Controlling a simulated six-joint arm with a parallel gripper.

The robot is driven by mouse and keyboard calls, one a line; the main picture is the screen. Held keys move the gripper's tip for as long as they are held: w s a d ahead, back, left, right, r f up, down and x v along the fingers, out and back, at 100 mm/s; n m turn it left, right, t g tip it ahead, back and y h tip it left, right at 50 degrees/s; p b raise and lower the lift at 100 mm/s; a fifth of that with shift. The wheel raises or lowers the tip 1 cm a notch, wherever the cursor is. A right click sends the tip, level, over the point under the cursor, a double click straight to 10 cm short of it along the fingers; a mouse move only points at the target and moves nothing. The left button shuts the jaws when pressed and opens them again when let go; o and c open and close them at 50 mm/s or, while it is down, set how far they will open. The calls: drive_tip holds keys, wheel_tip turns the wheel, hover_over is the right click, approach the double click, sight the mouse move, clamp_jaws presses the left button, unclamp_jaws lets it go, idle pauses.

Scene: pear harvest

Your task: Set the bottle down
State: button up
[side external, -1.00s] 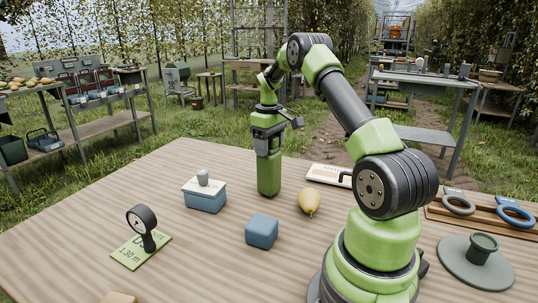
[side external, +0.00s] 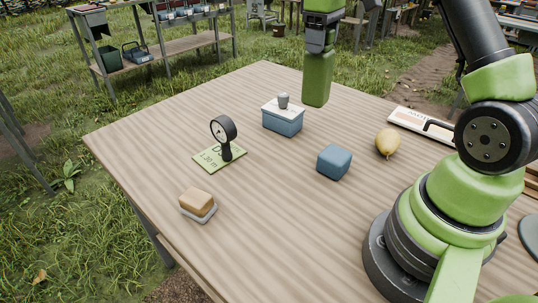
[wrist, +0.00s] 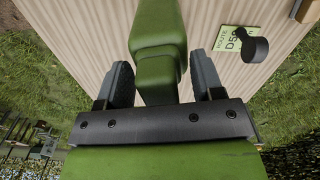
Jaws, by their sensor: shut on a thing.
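The green bottle (side external: 318,80) hangs upright below my gripper (side external: 321,42) at the far side of the wooden table, behind the blue box. In the wrist view the bottle (wrist: 158,45) runs between the two dark fingers of my gripper (wrist: 163,85), which are shut on it. I cannot tell whether the bottle's base touches the table.
The table's near middle is bare.

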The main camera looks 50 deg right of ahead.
drive_tip(key=s+a+n, duration=0.3)
drive_tip(key=a+n, duration=0.3)
drive_tip(key=a, duration=0.9)
drive_tip(key=s+a+n, duration=0.4)
drive_tip(key=a+n, duration=0.2)
drive_tip(key=a, duration=0.9)
drive_tip(key=s+a+n, duration=0.4)
drive_tip(key=s+a, duration=0.1)
drive_tip(key=s, duration=0.2)
wheel_tip(320, 180, down, 10)
drive_tip(key=s, duration=0.1)
drive_tip(key=shift+a+f+n, duration=0.15)
drive_tip(key=shift+f+n, duration=0.05)
drive_tip(key=shift+n, duration=0.1)
drive_tip(key=shift+s+f, duration=0.1)
drive_tip(key=shift+f, duration=0.05)
drive_tip(key=o, duration=1.6)
